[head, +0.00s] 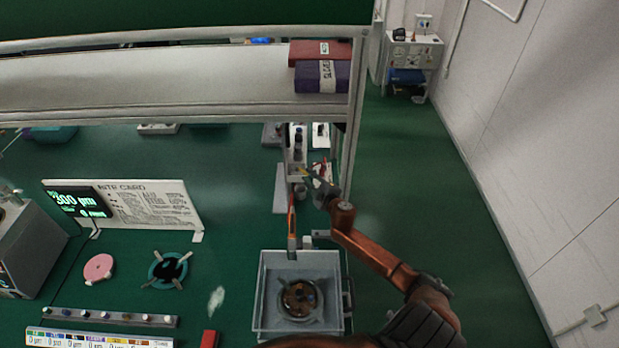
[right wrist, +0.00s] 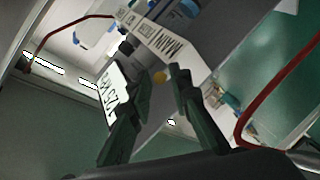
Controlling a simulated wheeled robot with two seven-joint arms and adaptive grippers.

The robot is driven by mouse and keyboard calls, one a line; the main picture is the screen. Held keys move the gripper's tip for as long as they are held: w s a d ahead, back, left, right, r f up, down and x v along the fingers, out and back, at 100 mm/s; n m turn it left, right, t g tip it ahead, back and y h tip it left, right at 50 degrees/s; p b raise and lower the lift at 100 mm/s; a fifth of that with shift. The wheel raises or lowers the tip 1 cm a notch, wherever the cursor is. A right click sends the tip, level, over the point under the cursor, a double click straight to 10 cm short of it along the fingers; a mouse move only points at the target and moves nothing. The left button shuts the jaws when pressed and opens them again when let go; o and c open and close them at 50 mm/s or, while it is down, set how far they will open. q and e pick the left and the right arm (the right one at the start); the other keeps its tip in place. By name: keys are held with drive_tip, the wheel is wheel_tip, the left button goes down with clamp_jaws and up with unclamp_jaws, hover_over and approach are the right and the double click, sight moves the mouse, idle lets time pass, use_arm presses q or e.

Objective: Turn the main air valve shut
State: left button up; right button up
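A narrow grey panel (head: 297,150) with fittings stands at the right end of the bench, beside the shelf post. In the right wrist view, a white label strip (right wrist: 163,42) on it reads "MAIN". My right gripper (head: 314,183) is at the panel's lower end. My left gripper is not in view.
A red hose (right wrist: 245,122) loops close by on the right. A grey tray (head: 262,326) with a round part inside stands below the arm. The shelf (head: 180,80) with boxes overhangs the bench. Green floor (head: 440,220) lies open to the right.

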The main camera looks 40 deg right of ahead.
clamp_jaws()
drive_tip(key=shift+d+n+y, duration=0.5)
drive_tip(key=shift+n+y, duration=0.3)
drive_tip(key=shift+y, duration=0.3)
drive_tip(key=shift+o, duration=1.5)
unclamp_jaws()
drive_tip(key=v, duration=1.2)
drive_tip(key=shift+o, duration=0.3)
drive_tip(key=shift+f, duration=0.15)
